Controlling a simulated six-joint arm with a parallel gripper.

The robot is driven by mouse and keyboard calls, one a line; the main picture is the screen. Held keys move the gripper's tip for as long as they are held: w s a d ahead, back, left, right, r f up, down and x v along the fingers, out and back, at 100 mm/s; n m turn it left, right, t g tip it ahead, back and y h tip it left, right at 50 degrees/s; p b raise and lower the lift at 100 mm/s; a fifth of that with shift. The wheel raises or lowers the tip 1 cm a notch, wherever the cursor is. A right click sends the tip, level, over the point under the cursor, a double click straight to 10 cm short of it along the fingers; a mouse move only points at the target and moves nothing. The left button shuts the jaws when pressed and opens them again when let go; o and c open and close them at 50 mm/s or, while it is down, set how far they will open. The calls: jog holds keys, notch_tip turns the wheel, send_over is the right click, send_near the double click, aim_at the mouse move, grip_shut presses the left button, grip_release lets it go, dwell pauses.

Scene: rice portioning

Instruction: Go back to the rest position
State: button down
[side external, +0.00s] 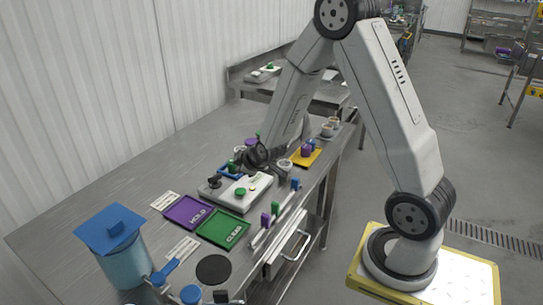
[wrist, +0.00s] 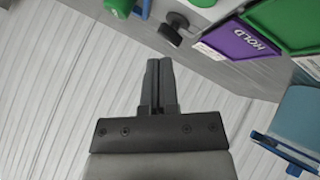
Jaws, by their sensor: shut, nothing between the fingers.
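My gripper (wrist: 158,68) is shut and empty in the wrist view, its two fingers side by side. In the side external view my arm reaches over the far part of the metal table, and its wrist hangs near a grey box with a green button. The fingertips cannot be made out clearly in that view. In the wrist view a dark knob (wrist: 172,33) and the grey box's edge show just beyond the fingers.
The metal table (side external: 95,212) holds a purple HOLD tray (side external: 187,212), a green CLEAR tray (side external: 222,229), a blue-lidded container (side external: 122,262) and a yellow mat (side external: 312,159) with small items. A corrugated wall (side external: 80,90) stands behind.

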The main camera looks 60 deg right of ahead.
dwell(0.3)
jog(key=s+a+r+m+g+y, duration=0.2)
jog(key=s+a+r+m+g, duration=0.2)
jog(key=s+a, duration=0.9)
jog(key=s+m+g, duration=0.1)
jog(key=s+g, duration=0.1)
jog(key=s, duration=0.1)
jog(key=shift+s+y, duration=0.25)
jog(key=shift+y, duration=0.15)
jog(key=shift+w, duration=0.1)
dwell(0.7)
